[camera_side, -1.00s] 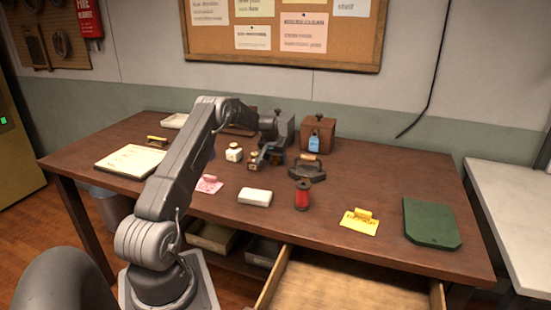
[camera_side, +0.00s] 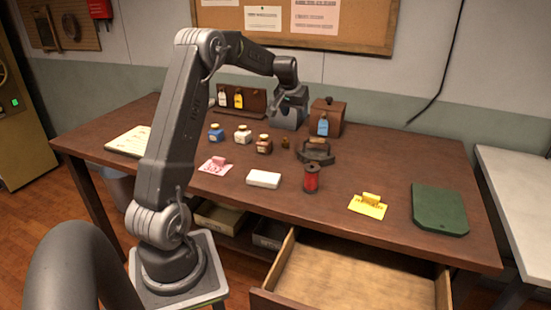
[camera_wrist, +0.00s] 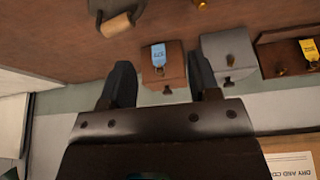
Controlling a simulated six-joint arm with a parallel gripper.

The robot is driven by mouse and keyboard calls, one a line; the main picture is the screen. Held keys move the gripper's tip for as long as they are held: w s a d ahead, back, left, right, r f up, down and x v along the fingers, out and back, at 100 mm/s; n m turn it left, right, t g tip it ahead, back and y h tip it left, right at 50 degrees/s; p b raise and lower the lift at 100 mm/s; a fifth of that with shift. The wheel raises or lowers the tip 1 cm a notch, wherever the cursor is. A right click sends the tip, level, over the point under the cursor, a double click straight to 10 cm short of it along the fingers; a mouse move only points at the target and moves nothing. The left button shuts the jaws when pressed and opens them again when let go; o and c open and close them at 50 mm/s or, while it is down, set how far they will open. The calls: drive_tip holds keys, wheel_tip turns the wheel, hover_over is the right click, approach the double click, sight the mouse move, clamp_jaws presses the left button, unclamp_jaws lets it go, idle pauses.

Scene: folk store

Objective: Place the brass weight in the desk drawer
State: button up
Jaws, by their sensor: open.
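A small brass weight (camera_side: 285,143) stands upright on the brown desk, between a dark-labelled ink bottle and a black iron. What looks like the same weight shows at the top edge of the wrist view (camera_wrist: 202,4). The desk drawer (camera_side: 350,275) is pulled open at the front of the desk, and the visible part of its floor is bare. My gripper (camera_side: 291,97) is raised above the back of the desk, behind the weight and apart from it. In the wrist view its fingers (camera_wrist: 162,82) are spread with nothing held between them.
Ink bottles (camera_side: 242,134), an iron (camera_side: 316,151), a red spool (camera_side: 311,178), a white block (camera_side: 263,179) and a yellow note (camera_side: 368,205) stand near the weight. A brown box (camera_side: 327,117) and a grey box (camera_side: 287,118) are at the back. A green board (camera_side: 439,210) lies at right.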

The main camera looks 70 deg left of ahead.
drive_tip(key=s+d+r+m+t+h, duration=0.15)
drive_tip(key=s+d+r, duration=0.3)
drive_tip(key=d, duration=0.95)
drive_tip(key=s+d+r+m, duration=0.3)
drive_tip(key=d+r, duration=0.2)
drive_tip(key=d, duration=0.8)
drive_tip(key=s+d+f+m+h, duration=0.1)
drive_tip(key=s+d+f+m, duration=0.2)
drive_tip(key=s+d, duration=0.9)
drive_tip(key=s, duration=0.4)
drive_tip(key=shift+s+d, duration=0.15)
drive_tip(key=shift+d, duration=0.15)
drive_tip(key=shift+o, duration=0.3)
drive_tip(key=shift+t, duration=0.25)
